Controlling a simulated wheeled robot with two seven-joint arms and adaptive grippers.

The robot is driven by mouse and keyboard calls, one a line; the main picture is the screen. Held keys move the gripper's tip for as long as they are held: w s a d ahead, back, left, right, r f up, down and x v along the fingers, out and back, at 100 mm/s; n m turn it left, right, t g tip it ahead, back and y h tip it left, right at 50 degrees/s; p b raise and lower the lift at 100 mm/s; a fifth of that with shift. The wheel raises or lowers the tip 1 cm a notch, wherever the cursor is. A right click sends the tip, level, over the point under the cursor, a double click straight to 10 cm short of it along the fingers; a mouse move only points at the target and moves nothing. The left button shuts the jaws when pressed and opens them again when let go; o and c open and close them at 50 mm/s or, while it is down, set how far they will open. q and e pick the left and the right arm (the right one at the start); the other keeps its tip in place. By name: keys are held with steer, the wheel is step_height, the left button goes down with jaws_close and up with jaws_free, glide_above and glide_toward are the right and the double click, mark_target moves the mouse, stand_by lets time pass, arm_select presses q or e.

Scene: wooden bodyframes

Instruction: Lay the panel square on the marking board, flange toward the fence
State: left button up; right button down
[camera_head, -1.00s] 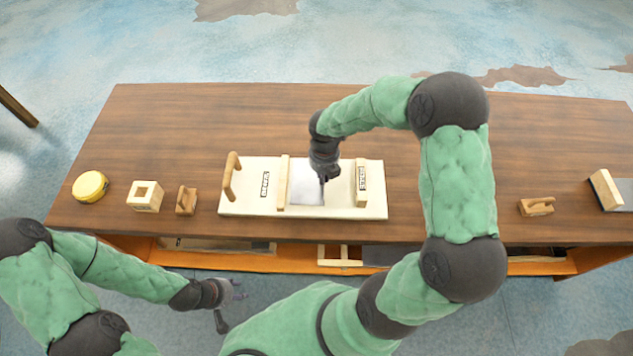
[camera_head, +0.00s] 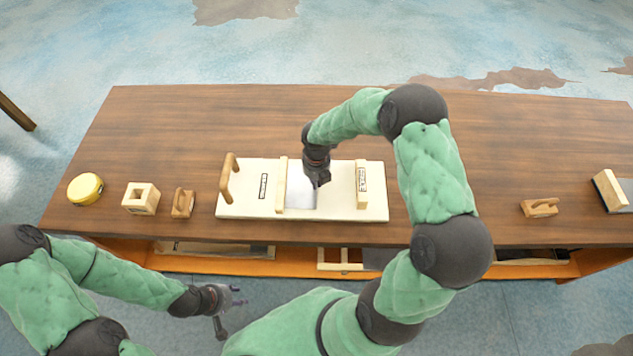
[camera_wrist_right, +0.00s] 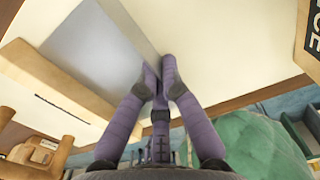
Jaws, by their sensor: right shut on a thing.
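The pale marking board (camera_head: 335,208) lies near the table's front edge. Its right wooden bar (camera_head: 361,184) bears a dark label; in the right wrist view a label (camera_wrist_right: 314,42) ends in "CE". The grey panel (camera_head: 301,196) is on the board, beside the left wooden strip (camera_head: 281,185) and apart from the right bar. My right gripper (camera_head: 318,182) is above the panel's right side. In the right wrist view, its fingertips (camera_wrist_right: 162,80) are shut on the panel's edge (camera_wrist_right: 152,50). The flange is hard to make out. My left gripper (camera_head: 232,298) is open and empty before the table.
More wooden pieces (camera_head: 540,207) lie right. The table's back is clear.

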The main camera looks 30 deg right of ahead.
steer(key=shift+f, duration=0.1)
steer(key=c, duration=1.4)
jaws_free()
step_height(320, 180, up, 12)
steer(key=p, duration=0.3)
